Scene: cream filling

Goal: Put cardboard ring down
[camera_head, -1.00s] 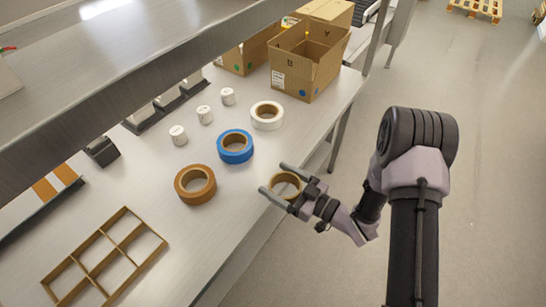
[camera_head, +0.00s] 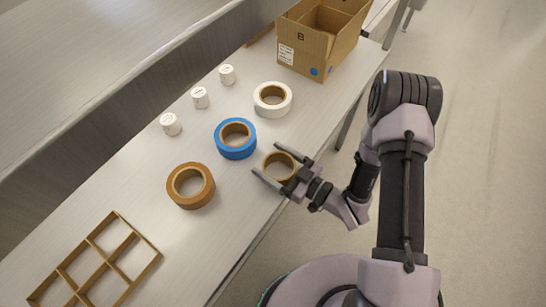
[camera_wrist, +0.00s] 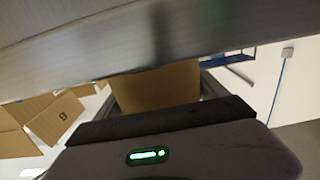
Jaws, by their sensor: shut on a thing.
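The cardboard ring (camera_head: 269,175) is a brown, empty tape core. My gripper (camera_head: 266,160) is shut on it, with one finger on each side. In the head view they are at the front edge of the table (camera_head: 222,239), right of the blue tape roll (camera_head: 236,151) and apart from it. I cannot tell whether the ring touches the tabletop. In the wrist view the ring (camera_wrist: 155,88) shows as a plain brown wall between the fingers. Its lower part is hidden by the gripper body.
A brown tape roll (camera_head: 174,195) and a white tape roll (camera_head: 274,110) lie near the blue one. Several small white cylinders (camera_head: 200,103) stand behind. An open cardboard box (camera_head: 302,57) is at the far end, a divider grid (camera_head: 117,219) at the near end.

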